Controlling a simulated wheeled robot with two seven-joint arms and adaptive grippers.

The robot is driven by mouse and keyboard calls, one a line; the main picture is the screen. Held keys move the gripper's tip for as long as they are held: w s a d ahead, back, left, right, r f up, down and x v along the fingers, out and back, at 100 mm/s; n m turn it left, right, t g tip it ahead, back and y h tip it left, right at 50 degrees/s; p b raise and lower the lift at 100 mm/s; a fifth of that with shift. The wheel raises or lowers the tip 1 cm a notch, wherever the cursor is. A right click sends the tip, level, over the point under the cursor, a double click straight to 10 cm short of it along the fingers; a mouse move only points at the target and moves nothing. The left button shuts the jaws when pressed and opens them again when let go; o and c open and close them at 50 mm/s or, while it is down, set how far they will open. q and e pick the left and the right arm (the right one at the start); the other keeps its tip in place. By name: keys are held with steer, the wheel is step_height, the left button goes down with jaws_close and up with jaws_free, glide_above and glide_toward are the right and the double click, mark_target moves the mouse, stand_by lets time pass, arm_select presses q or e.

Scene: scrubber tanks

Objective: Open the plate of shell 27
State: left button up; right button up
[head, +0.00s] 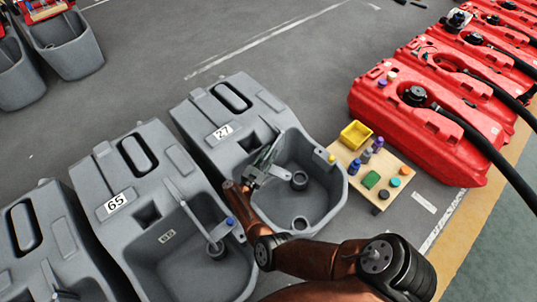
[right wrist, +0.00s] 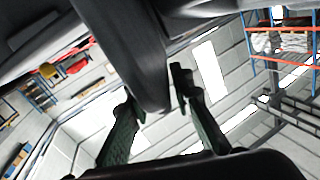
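Shell 27 (head: 205,145) is a grey tank with a white "27" label and an open basin at its front right. My right gripper (head: 268,158) is over the left part of that basin, and its arm comes in from the lower right. The plate of shell 27 cannot be clearly told apart from the gripper there. In the right wrist view the two fingers of my right gripper (right wrist: 156,92) are spread, with a dark grey part (right wrist: 135,45) between or just beyond them. A firm hold does not show. My left gripper is not in view.
Shell 65 (head: 90,178) stands left of shell 27, with a slanted grey bar in its basin. A small wooden table (head: 388,163) with a yellow bin and several small items stands right of shell 27. Red tanks (head: 455,133) with black hoses line the right side.

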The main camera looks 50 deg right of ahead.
steer(key=shift+o, duration=0.8)
steer(key=shift+w+a+f, duration=0.1)
steer(key=shift+a, duration=0.25)
steer(key=shift+r, duration=5)
steer(key=shift+d, duration=0.1)
